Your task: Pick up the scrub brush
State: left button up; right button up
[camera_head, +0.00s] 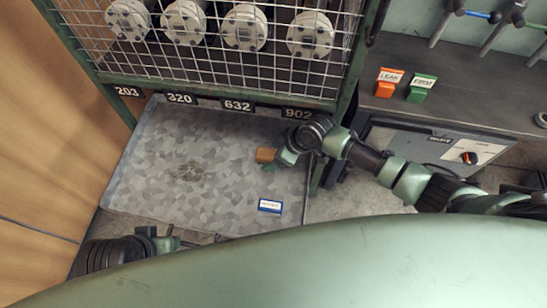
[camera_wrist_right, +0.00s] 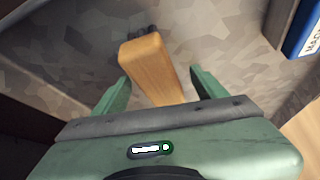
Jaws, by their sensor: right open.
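The scrub brush (camera_head: 265,155) shows in the head view as a small orange-brown wooden block on the grey mottled panel. In the right wrist view the brush (camera_wrist_right: 148,62) is a long wooden block, with dark bristles partly visible at its far end. My right gripper (camera_wrist_right: 158,82) is open, with one finger on each side of the brush's wooden body, and gaps show between wood and fingers. In the head view my right gripper (camera_head: 273,164) is at the brush and partly covers it. My left gripper (camera_head: 170,240) is at the lower left, mostly hidden, its jaws unclear.
A blue box with a white label (camera_head: 270,206) lies on the panel (camera_head: 170,150) near its front right. A wire-mesh rack (camera_head: 250,70) with flanged pipes stands behind. Orange (camera_head: 388,82) and green (camera_head: 421,88) labelled blocks sit on the bench at right. The panel's left is clear.

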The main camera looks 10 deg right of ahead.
jog(key=shift+f, duration=0.2)
dwell(0.5)
grip_shut()
dwell(0.3)
